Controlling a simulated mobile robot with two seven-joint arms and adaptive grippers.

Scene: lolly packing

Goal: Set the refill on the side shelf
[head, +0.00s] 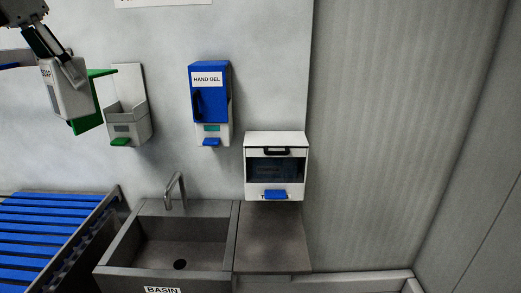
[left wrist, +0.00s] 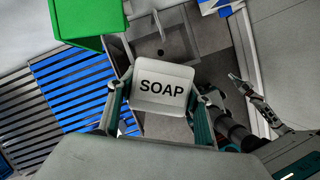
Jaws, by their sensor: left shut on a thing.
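The refill (head: 72,97) is a pale grey box marked SOAP, at the upper left of the head view. My left gripper (head: 66,72) is shut on it and holds it in the air. In the left wrist view the refill (left wrist: 162,90) sits between the two fingers, its label facing the camera. A grey and blue ledge (head: 10,66) at the far left edge may be the side shelf; most of it is out of view. What looks like my right gripper (left wrist: 240,84) shows small in the left wrist view, apart from the refill; its jaws are unclear.
A green cover (head: 101,95) stands open just behind the refill, beside the open soap dispenser (head: 131,108). A blue hand gel dispenser (head: 209,98) and a white towel box (head: 275,139) hang to the right. Below are a basin (head: 222,236) and a blue-slatted rack (head: 45,220).

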